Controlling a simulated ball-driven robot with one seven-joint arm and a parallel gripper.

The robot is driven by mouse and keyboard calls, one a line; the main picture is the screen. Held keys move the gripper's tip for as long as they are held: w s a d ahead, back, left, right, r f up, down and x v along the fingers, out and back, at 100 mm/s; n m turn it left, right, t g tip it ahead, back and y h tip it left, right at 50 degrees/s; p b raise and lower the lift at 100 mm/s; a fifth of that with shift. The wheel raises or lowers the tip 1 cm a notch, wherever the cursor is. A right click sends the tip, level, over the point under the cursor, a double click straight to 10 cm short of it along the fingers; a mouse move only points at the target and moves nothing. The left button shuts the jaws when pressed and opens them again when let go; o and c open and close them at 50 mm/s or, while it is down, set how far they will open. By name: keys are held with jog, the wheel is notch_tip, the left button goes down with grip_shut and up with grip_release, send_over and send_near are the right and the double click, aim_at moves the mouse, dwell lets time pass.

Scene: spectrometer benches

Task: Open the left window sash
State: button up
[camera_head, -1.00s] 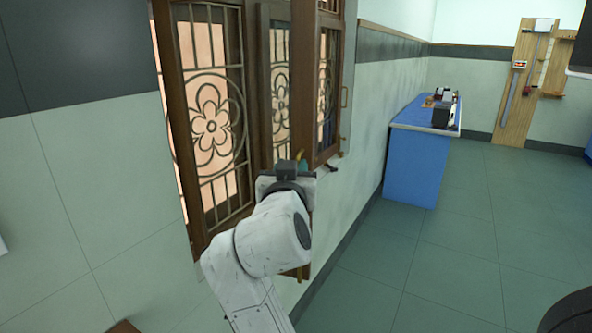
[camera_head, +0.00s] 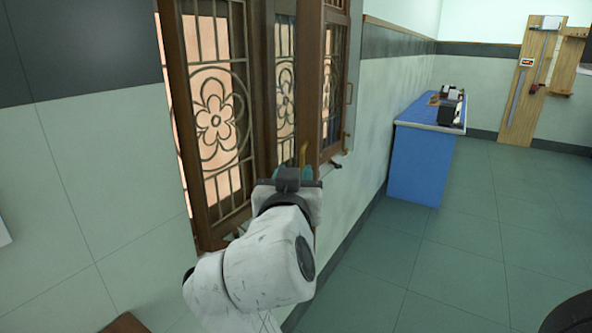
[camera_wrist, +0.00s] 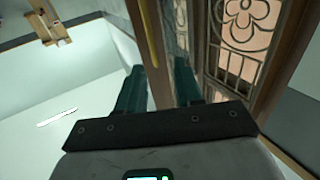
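The window (camera_head: 215,120) has dark brown wooden frames and flower-pattern metal grilles, at the left of the head view. A wooden sash (camera_head: 309,80) stands out at an angle from the wall at its right part. A yellow handle (camera_head: 303,154) shows low on that sash; it also shows in the wrist view (camera_wrist: 149,30). My gripper (camera_head: 306,172) is at the lower end of the sash, near the handle. In the wrist view its two teal fingers (camera_wrist: 160,85) are apart, with brown wood visible between them. I cannot tell whether they touch it.
A blue bench (camera_head: 418,160) with small instruments on top stands against the wall to the right. A wooden board (camera_head: 527,90) is on the far wall. The tiled floor (camera_head: 480,240) in the middle is clear.

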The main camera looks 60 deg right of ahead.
jog(key=v, duration=0.5)
jog(key=shift+w, duration=0.1)
dwell(0.4)
notch_tip(320, 180, down, 24)
jog(key=w+a+n+y, duration=0.2)
jog(key=a+n+y, duration=0.1)
jog(key=n+y, duration=0.55)
jog(key=s+a+f+n+g+y, duration=0.2)
jog(key=s+a+f+y, duration=0.2)
jog(key=s+f, duration=0.3)
jog(key=s+a+f+n+g+y, duration=0.3)
jog(key=s+a+f, duration=0.3)
jog(key=f, duration=0.8)
jog(key=shift+s+y, duration=0.4)
jog(key=shift+y, duration=0.15)
jog(key=shift+r, duration=0.1)
